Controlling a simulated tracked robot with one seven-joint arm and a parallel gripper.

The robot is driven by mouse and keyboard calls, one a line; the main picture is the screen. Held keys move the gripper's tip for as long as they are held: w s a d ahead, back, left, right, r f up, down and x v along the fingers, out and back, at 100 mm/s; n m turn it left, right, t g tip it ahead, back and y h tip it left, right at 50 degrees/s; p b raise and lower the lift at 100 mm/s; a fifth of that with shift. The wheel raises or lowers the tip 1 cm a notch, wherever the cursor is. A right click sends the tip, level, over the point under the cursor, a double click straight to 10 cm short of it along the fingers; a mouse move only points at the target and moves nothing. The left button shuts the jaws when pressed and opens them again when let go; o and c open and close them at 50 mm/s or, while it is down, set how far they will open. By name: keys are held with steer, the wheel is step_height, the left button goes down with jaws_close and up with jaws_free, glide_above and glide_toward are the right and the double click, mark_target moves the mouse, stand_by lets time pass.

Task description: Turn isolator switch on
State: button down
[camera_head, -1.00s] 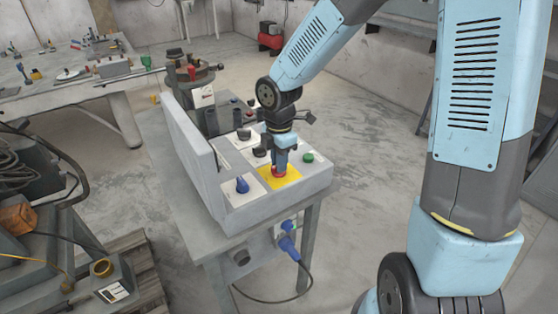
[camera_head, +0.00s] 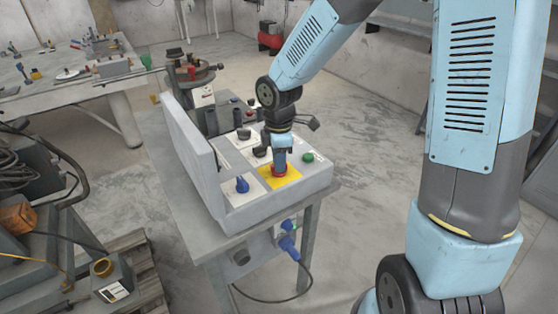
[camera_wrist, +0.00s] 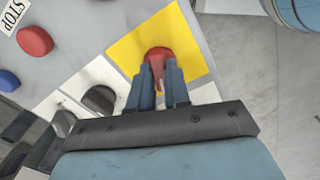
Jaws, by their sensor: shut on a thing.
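The isolator switch is a red rotary knob (camera_wrist: 158,53) on a square yellow plate (camera_wrist: 126,50) in the wrist view. In the head view the yellow plate (camera_head: 290,178) is on the front of the grey control box, and the knob is mostly hidden by my gripper (camera_head: 279,167). My gripper points down onto the knob from above. In the wrist view my gripper (camera_wrist: 160,80) has its two blue fingers on either side of the knob's red grip, shut on it.
The grey control box (camera_head: 240,215) stands on a small table. A raised panel (camera_head: 193,150) edges the box's left side. A blue plug (camera_head: 289,244) with a cable hangs below.

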steer(key=m, duration=0.3)
steer(key=shift+m, duration=0.4)
steer(key=m, duration=0.3)
steer(key=shift+m, duration=0.3)
steer(key=m, duration=0.6)
steer(key=shift+w+r, duration=0.1)
steer(key=c, duration=1.1)
jaws_free()
step_height(320, 180, up, 14)
steer(key=shift+f, duration=0.2)
